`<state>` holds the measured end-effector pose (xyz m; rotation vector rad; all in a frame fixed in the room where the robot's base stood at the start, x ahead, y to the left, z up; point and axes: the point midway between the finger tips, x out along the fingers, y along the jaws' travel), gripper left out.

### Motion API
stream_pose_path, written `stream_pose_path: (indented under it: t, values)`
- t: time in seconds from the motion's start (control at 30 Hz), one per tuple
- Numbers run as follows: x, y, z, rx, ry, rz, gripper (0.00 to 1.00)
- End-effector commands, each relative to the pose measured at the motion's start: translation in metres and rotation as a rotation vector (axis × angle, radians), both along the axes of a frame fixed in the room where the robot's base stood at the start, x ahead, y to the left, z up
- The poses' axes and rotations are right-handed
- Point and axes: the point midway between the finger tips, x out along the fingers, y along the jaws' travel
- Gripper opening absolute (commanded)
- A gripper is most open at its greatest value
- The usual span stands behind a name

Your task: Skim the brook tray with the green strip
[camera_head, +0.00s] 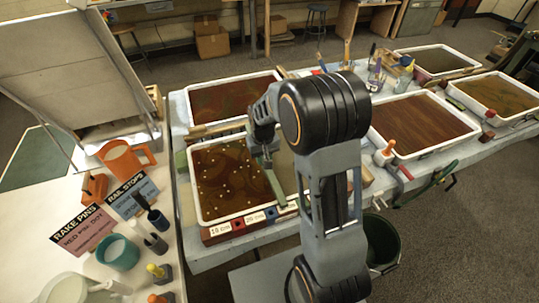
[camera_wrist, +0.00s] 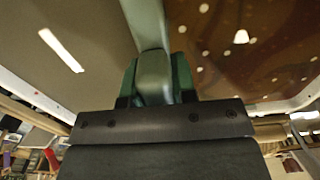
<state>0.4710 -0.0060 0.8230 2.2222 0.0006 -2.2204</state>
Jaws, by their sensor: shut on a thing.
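My gripper (camera_head: 265,160) is shut on the green strip (camera_head: 276,190), which also shows in the wrist view (camera_wrist: 145,24). The strip stands across the front-left white-rimmed tray (camera_head: 197,193). Left of the strip in the head view, the bath is reddish brown with pale dots; right of it, a plain tan surface (camera_head: 287,168) shows, partly behind my arm. The wrist view has the tan side on the left and the dotted side on the right. I cannot tell whether the strip touches the liquid. I can read no name on this tray.
Another reddish tray (camera_head: 232,98) lies behind. A brown-streaked tray (camera_head: 421,122) stands to the right, with an orange-handled tool (camera_head: 384,153) near its corner. Blocks marked in cm (camera_head: 221,229) line the front. A side table holds signs (camera_head: 84,230), cups and a jug. A dark bucket (camera_head: 381,242) stands below.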

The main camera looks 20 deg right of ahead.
Motion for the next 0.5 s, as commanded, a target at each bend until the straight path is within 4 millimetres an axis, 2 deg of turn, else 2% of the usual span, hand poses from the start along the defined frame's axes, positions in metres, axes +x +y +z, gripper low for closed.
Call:
stream_pose_path:
  t: [0.5]
  values:
    - [0.0, 0.039, 0.0, 0.0, 0.0, 0.002, 0.06]
